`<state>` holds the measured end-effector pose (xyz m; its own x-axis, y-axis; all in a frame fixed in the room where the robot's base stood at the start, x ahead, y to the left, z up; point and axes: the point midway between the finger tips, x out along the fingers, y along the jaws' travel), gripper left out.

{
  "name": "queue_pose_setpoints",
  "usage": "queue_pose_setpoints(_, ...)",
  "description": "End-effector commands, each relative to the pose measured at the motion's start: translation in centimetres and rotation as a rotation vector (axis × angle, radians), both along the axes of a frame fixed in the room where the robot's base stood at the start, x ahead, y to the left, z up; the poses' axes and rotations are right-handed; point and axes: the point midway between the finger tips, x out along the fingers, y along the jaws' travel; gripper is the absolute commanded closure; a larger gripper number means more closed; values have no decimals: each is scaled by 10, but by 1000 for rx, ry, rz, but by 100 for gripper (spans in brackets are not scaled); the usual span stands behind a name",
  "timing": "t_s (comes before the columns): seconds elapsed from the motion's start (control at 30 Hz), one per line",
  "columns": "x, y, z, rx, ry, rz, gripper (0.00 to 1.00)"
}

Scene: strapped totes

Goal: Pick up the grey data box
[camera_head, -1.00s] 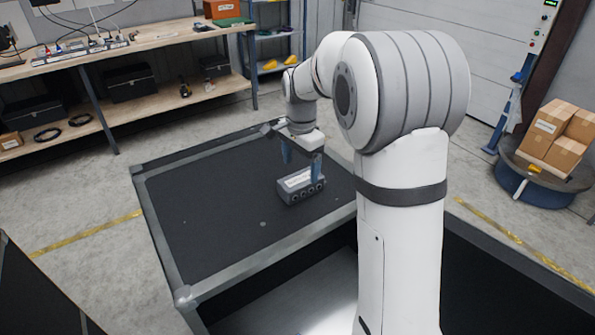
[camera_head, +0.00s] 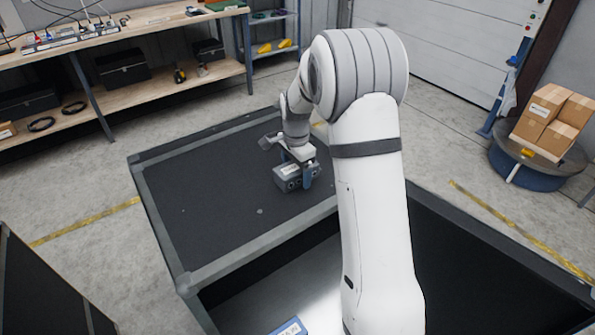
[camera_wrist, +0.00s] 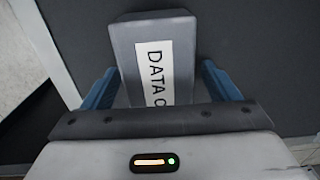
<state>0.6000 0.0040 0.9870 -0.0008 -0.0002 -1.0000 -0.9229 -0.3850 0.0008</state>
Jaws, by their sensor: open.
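The grey data box (camera_head: 290,180) lies on the black top of the large tote (camera_head: 200,205). In the wrist view the box (camera_wrist: 122,50) shows a white label reading "DATA" with the rest cut off. My gripper (camera_head: 297,172) is down at the box, partly covering it in the head view. In the wrist view its blue fingers (camera_wrist: 162,88) stand open on either side of the box's near part, with a visible gap on the right and a smaller one on the left. The box is slightly turned between them. The near end of the box is hidden by the gripper body.
The tote top has a raised grey rim (camera_head: 250,262). An open bin with a blue labelled item (camera_head: 289,328) lies in front. A wooden workbench (camera_head: 150,22) stands at the back left, and cartons (camera_head: 552,118) sit on a round blue stand at right.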

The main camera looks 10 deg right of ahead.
Motion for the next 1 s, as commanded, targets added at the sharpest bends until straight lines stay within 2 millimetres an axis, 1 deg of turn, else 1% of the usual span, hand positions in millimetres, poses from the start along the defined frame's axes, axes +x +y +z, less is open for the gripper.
queue_pose_setpoints(0.1, 0, 0, 0, 0, 0, 0, 19)
queue_pose_setpoints(0.17, 0, 0, 0, 0, -1, -1, 24)
queue_pose_setpoints(0.9, 0, -1, 1, -1, -1, -2, 84)
queue_pose_setpoints(1.0, 1, -1, 2, 0, -3, -2, 85)
